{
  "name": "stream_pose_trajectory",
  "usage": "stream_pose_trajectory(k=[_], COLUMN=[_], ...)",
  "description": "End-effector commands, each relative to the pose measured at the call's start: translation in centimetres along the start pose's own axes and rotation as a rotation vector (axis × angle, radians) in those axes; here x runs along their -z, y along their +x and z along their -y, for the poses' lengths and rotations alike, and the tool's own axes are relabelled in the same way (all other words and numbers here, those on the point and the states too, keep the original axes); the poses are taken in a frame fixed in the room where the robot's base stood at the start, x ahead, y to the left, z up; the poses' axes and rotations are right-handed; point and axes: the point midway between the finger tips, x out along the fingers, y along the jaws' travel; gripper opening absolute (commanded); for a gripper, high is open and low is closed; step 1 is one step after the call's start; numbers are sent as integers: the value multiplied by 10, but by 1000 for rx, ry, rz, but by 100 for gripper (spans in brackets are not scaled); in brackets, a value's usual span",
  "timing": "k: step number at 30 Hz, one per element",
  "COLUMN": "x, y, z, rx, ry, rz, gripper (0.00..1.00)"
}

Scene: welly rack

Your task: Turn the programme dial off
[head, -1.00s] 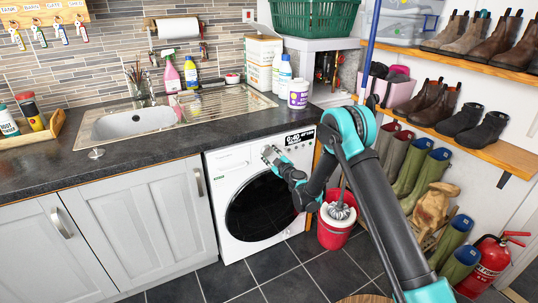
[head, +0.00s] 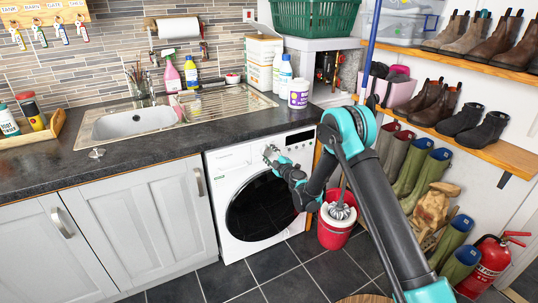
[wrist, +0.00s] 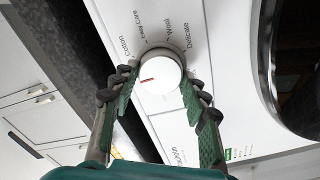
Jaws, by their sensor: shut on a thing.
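The white washing machine (head: 232,245) stands under the dark worktop. Its round white programme dial (wrist: 160,72) is in the wrist view, with a red mark on its face pointing left and slightly down. Printed programme names, among them Cotton, Wool and Delicate, run along the panel above it. My gripper (head: 270,152) is at the machine's front panel; in the wrist view my gripper (wrist: 158,85) has a green-padded finger on each side of the dial and is shut on it. The machine's display (head: 299,138) is dark. In the head view the gripper hides the dial.
The round dark door (head: 258,208) lies below the panel. A red mop bucket (head: 335,232) stands on the floor right of the machine, close to my arm. The worktop edge runs just above the panel. Boots and wellies fill the racks at right.

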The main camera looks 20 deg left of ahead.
Motion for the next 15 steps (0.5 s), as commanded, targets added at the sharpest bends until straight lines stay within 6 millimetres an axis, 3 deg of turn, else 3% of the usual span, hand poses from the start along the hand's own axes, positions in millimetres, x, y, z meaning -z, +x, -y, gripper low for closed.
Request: stream_pose_trajectory(k=[4,5,9,15], x=[-1,-1,-1,0], y=[0,0,0,0], z=[0,0,0,0], rx=[0,0,0,0], ry=[-2,-2,-1,0], rz=[1,1,1,1], gripper=[16,48,66,66])
